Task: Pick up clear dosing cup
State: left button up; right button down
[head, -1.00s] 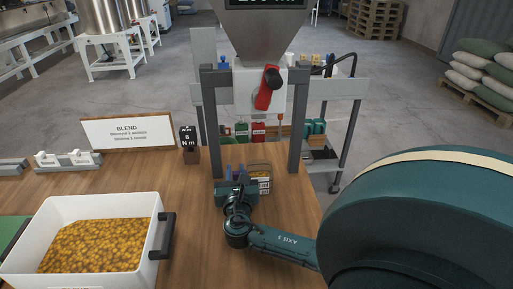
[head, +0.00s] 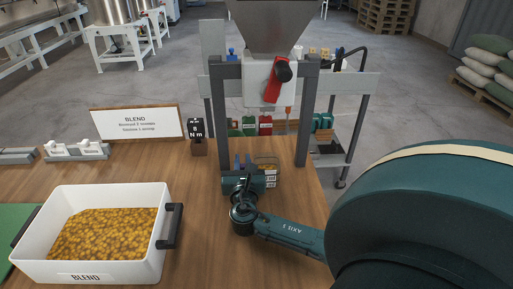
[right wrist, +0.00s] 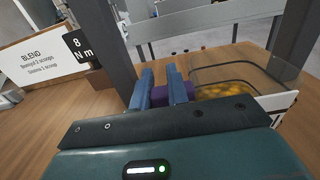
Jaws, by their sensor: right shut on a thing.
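The clear dosing cup (right wrist: 240,75) stands under the hopper, with yellow grains inside and a white label on its side. It also shows in the head view (head: 268,165), partly hidden behind my right gripper (head: 243,163). In the right wrist view my right gripper (right wrist: 161,82) has its blue fingers closed on a purple piece beside the cup, which looks like the cup's handle. I cannot tell whether the cup touches the table. My left gripper is not in view.
A steel hopper (head: 275,25) with a red lever (head: 275,82) hangs above, between two grey posts (head: 305,115). A torque display (head: 197,130) and a BLEND sign (head: 138,122) stand left. A white BLEND tray (head: 90,265) of yellow grains is at front left. The table between is clear.

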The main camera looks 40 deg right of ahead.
jog(key=shift+r, duration=0.15)
notch_tip(320, 180, up, 10)
jog(key=p, duration=0.1)
jog(key=shift+p, duration=0.3)
dwell(0.5)
dwell(0.3)
jog(key=c, duration=1.9)
grip_release()
grip_shut()
dwell(0.7)
